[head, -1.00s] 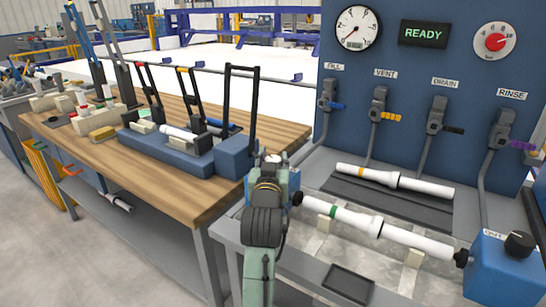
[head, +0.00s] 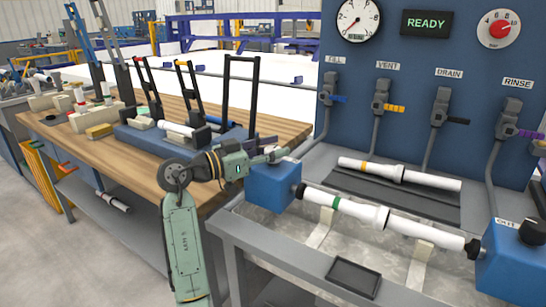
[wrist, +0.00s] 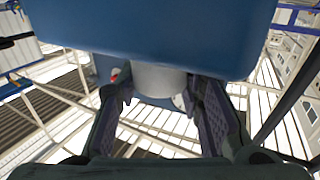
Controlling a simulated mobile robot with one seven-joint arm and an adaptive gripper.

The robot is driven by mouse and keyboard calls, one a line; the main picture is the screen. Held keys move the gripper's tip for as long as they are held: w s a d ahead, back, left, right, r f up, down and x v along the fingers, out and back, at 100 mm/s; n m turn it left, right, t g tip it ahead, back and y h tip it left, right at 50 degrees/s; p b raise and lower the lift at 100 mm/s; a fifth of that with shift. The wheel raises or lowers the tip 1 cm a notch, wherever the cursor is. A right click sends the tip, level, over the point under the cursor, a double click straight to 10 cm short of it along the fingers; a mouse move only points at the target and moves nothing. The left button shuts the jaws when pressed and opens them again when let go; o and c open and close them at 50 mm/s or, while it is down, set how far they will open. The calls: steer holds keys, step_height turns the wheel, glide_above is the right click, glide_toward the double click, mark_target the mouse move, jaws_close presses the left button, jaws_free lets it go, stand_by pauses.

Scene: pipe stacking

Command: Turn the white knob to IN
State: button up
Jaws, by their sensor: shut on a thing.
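The white knob (wrist: 160,78) shows in the wrist view as a pale round piece under a large blue body (wrist: 150,30). My gripper's two dark fingers (wrist: 162,100) are closed on its sides. In the head view my gripper (head: 278,154) reaches in from the left over the back of the left blue block (head: 272,190), where it mostly hides the knob. I cannot read the knob's setting or any IN mark.
A white pipe with a green band (head: 345,208) runs from the left block to the right blue block (head: 515,268), which carries a black knob (head: 533,232). A second white pipe (head: 400,173) lies behind. The wooden bench (head: 150,165) stands left; a black tray (head: 354,276) lies in front.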

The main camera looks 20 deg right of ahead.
mark_target(273, 149)
steer(key=m+g, duration=0.2)
steer(key=g, duration=0.2)
steer(key=m+g, duration=0.3)
steer(key=g, duration=0.1)
steer(key=shift+r+m+g, duration=0.1)
steer(key=shift+m+g, duration=0.2)
steer(key=shift+m+g+y, duration=1.3)
steer(key=shift+m+g, duration=0.2)
steer(key=shift+g, duration=0.8)
steer(key=shift+f+m+g+y, duration=0.3)
steer(key=shift+m+g, duration=0.1)
steer(key=shift+g, duration=0.1)
steer(key=o, duration=1.2)
steer(key=shift+r, duration=0.1)
steer(key=shift+c, duration=0.2)
steer(key=shift+r, duration=0.15)
step_height(273, 149, up, 10)
steer(key=shift+f, duration=0.1)
